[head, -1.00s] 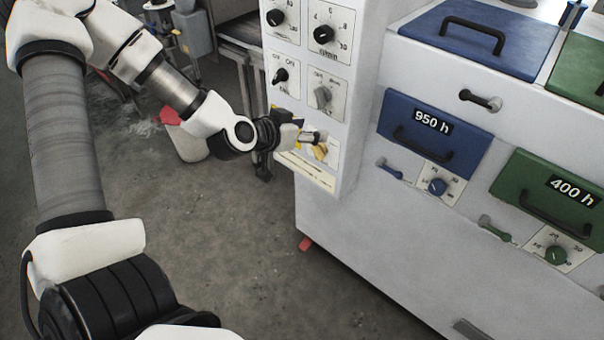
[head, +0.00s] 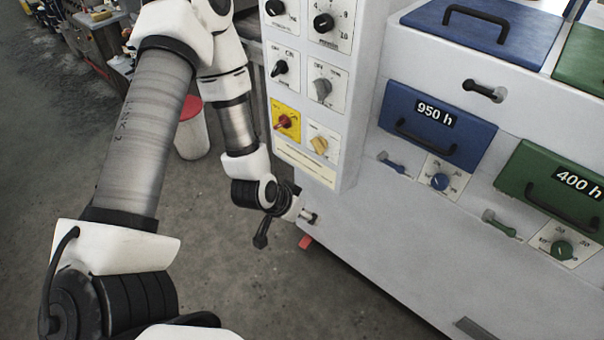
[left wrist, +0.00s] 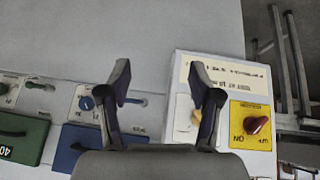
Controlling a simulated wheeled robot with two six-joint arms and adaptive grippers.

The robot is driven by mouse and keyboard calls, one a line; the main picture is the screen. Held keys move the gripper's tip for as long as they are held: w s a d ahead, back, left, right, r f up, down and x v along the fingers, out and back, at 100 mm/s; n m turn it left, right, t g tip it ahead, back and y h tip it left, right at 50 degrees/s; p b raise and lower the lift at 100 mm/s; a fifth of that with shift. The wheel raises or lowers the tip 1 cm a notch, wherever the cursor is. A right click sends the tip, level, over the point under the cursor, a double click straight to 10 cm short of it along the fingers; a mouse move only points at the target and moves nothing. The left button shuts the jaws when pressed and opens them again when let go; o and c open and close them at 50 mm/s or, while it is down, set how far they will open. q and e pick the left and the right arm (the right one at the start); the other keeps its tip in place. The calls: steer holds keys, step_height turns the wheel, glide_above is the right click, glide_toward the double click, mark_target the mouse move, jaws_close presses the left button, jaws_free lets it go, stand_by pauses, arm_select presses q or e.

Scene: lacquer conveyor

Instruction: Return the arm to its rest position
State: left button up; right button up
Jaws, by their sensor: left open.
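My left arm comes in from the left in the head view. Its gripper (head: 308,217) hangs below the control panel (head: 322,176), beside the lower front of the white machine. In the left wrist view the two fingers of this gripper (left wrist: 163,90) are spread apart with nothing between them. The panel holds a red knob on a yellow plate (head: 284,121), a yellow knob (head: 319,145), a grey knob (head: 322,89) and several black knobs. The red knob also shows in the left wrist view (left wrist: 257,125). My right gripper is out of view.
The white machine (head: 380,240) fills the right side, with a blue drawer labelled 950 h (head: 436,124) and a green one labelled 400 h (head: 552,186). A white bin with a red lid (head: 193,140) stands behind my arm. The grey floor (head: 230,285) in front is clear.

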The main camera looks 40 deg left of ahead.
arm_select(q)
steer(key=shift+s+f, duration=0.1)
steer(key=shift+s, duration=0.05)
stand_by(0.3)
steer(key=s+d+f+g+b, duration=0.1)
steer(key=s+d+f+g, duration=0.1)
steer(key=s+f, duration=0.5)
steer(key=s+d+f+g+y+b, duration=0.1)
steer(key=s+f+g, duration=0.3)
steer(key=s+f, duration=0.4)
steer(key=s+d, duration=0.1)
steer(key=s, duration=0.2)
steer(key=shift+n, duration=0.3)
steer(key=shift+d+r, duration=0.1)
steer(key=shift+d, duration=0.1)
